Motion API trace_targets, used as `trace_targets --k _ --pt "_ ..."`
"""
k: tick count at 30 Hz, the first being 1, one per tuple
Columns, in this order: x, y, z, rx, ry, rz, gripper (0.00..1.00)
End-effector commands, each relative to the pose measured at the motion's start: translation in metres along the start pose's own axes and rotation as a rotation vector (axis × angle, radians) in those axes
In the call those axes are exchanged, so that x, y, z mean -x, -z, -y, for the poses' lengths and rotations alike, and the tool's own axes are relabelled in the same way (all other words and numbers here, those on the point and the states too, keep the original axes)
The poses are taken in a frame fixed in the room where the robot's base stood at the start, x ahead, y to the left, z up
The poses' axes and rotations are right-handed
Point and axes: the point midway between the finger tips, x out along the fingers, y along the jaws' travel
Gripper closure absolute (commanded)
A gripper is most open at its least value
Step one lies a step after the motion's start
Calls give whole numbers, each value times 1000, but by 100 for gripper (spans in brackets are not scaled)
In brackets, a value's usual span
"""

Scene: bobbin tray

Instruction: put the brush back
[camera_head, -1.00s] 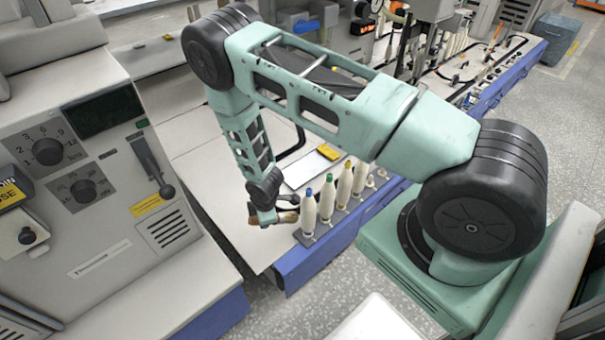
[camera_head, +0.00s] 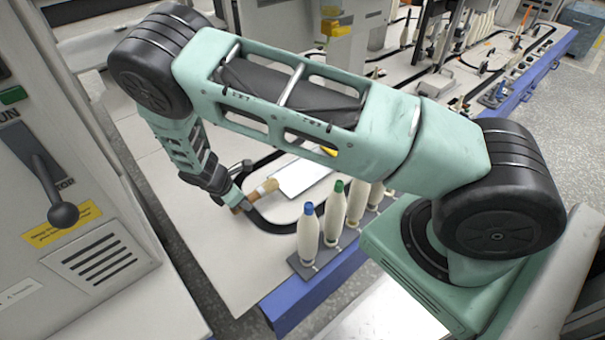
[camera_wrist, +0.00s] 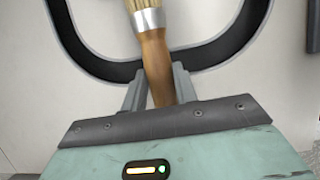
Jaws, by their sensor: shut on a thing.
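The brush shows in the wrist view, with a brown wooden handle (camera_wrist: 155,65), a silver ferrule and pale bristles pointing away from my gripper (camera_wrist: 158,88). My gripper is shut on the brush handle, one finger on each side. In the head view, the brush (camera_head: 268,187) sticks out to the right of my gripper (camera_head: 238,203), over the pale worktop. A black curved outline (camera_head: 262,222) lies on the worktop just beyond and below the brush. I cannot tell whether the brush touches the worktop.
Several bobbins with coloured tips, the nearest a blue-tipped one (camera_head: 308,235), stand in a row on a grey tray (camera_head: 305,268) at the worktop's front right. A white plate (camera_head: 300,177) lies behind them. A grey machine with a lever (camera_head: 62,213) stands at the left.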

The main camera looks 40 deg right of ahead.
Motion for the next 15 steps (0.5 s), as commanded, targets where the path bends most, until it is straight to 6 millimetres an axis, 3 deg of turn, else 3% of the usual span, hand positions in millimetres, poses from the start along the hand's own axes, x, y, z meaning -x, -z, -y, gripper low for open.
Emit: trace_targets --k 8,11,15 --pt "-1 -4 0 -2 0 0 94" --pt "-8 -18 0 -5 2 0 94" --pt "-23 -50 1 -8 3 0 94"
